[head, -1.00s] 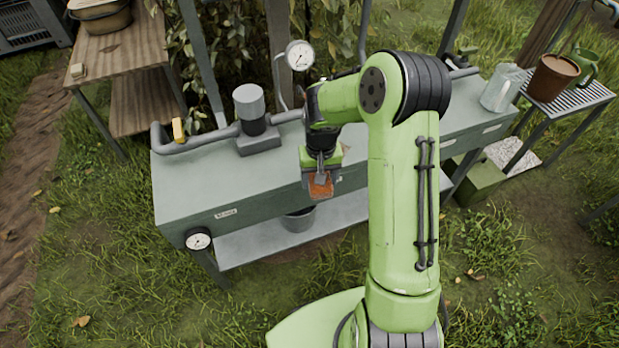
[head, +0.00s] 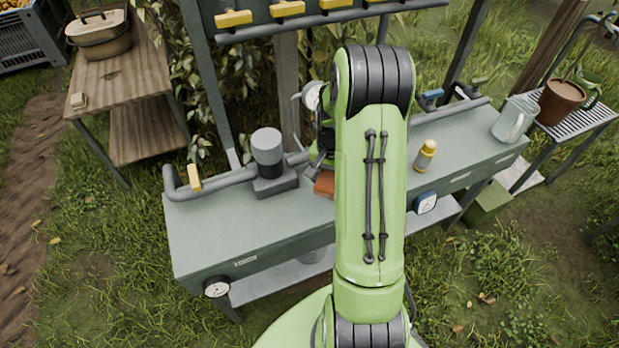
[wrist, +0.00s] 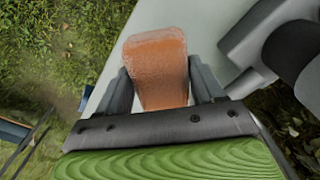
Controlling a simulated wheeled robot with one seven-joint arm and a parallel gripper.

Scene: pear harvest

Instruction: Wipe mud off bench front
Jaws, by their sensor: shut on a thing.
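The green-grey bench (head: 215,235) stands across the middle of the head view, with its front face toward me. No mud shows on the visible part of that face; my arm hides a middle stretch. My gripper (wrist: 160,85) is shut on an orange-brown block (wrist: 155,62), which looks like a sponge, in the wrist view. The block (head: 325,183) also shows in the head view, beside my arm and over the bench top, right of the grey pump. I cannot tell whether it touches the bench. My gripper is mostly hidden behind my arm there.
A grey cylinder on a block base (head: 267,155) stands close left of the gripper. A yellow bottle (head: 426,155) and a metal jug (head: 514,118) stand on the right of the bench. Pipes run along its back edge. A dial (head: 216,288) is at the front left corner.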

